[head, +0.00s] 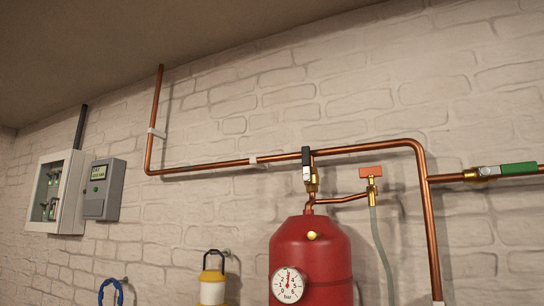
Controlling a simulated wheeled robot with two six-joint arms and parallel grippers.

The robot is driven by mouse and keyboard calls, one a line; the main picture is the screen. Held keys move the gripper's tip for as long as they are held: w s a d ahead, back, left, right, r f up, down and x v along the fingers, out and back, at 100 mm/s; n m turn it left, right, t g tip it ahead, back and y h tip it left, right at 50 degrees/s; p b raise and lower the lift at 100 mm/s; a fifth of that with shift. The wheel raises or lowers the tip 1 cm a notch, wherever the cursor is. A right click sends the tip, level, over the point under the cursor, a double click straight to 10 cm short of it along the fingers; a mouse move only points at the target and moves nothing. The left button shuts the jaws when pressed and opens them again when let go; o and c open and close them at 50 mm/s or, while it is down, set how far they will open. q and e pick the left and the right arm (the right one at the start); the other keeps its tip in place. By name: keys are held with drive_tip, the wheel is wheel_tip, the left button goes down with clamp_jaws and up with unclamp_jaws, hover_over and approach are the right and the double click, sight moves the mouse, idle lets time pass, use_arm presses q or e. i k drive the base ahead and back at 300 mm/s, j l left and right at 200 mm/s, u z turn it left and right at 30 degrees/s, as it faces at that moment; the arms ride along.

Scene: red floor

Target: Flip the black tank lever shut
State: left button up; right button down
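The red tank (312,258) stands against the white brick wall at the lower middle of the head view, its bottom cut off by the frame. Above it, a brass valve (312,181) sits on the copper pipe. The black lever (306,156) on this valve points upward, in line with the short vertical pipe. A round pressure gauge (288,285) marked "bar" is on the tank's front. Neither of my grippers is in view.
An orange-handled tap (371,174) with a grey hose is right of the lever. A green-handled valve (518,169) is at far right. A grey meter box (104,189), an open white cabinet (57,192) and a yellow-topped lantern (213,279) are left.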

sight(306, 162)
drive_tip(key=i+j+z, duration=0.2)
drive_tip(key=j, duration=0.55)
drive_tip(key=j+z, duration=0.15)
drive_tip(key=j, duration=0.65)
drive_tip(key=i+j+z, duration=0.2)
drive_tip(key=j, duration=0.6)
drive_tip(key=k, duration=0.05)
